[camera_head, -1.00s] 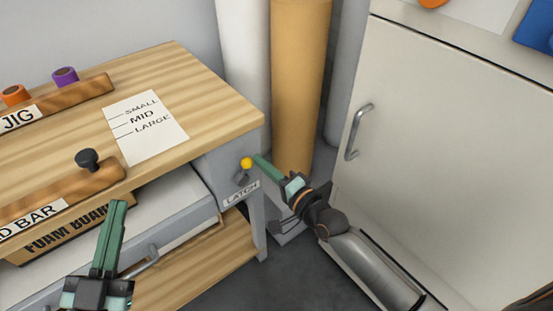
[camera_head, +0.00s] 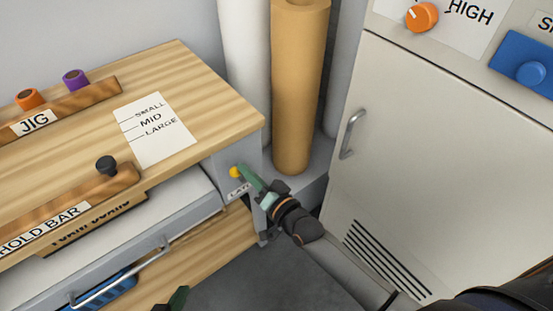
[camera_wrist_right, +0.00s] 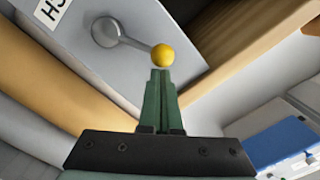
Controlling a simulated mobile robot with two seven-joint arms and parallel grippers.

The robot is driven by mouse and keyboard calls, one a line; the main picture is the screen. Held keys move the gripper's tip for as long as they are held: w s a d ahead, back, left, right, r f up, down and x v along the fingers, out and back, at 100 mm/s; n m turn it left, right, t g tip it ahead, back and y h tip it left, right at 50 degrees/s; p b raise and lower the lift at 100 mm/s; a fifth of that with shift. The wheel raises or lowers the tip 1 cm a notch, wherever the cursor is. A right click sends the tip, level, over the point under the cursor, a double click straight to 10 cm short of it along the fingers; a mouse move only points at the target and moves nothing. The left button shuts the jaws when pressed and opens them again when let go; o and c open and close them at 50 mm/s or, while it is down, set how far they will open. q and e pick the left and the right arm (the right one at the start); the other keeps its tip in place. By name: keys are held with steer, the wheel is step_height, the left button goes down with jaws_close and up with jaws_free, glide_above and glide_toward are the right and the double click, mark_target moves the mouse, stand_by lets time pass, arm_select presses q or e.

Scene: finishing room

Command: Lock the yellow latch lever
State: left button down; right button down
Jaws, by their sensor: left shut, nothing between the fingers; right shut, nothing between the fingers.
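In the right wrist view the knob (camera_wrist_right: 163,56) sits at the end of a grey lever arm (camera_wrist_right: 130,42) running from a round pivot. My right gripper (camera_head: 248,173) is shut and empty, its fingertips at the knob; in the right wrist view the fingertips (camera_wrist_right: 160,74) are right against or just short of it. My left gripper (camera_head: 179,295) is shut; only its green tip shows at the bottom edge of the head view.
The wooden bench top (camera_head: 205,95) carries the JIG rail and a hold bar with a black knob (camera_head: 106,165). A drawer with a metal handle (camera_head: 120,275) is below. Tan (camera_head: 298,90) and white rolls stand behind my right gripper. A beige cabinet (camera_head: 440,150) is at right.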

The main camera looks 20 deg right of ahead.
arm_select(q)
steer(key=shift+d+r+p, duration=0.1)
steer(key=shift+r+p, duration=0.45)
steer(key=shift+r, duration=0.1)
arm_select(e)
steer(key=shift+s+a+f+n, duration=0.15)
steer(key=shift+a+n, duration=0.25)
steer(key=shift+n, duration=0.1)
steer(key=shift+s+a+f+n, duration=0.1)
steer(key=shift+s+a+n, duration=0.05)
steer(key=shift+a+n, duration=0.3)
steer(key=shift+d, duration=0.1)
arm_select(q)
steer(key=shift+r, duration=0.1)
arm_select(e)
steer(key=shift+r, duration=0.1)
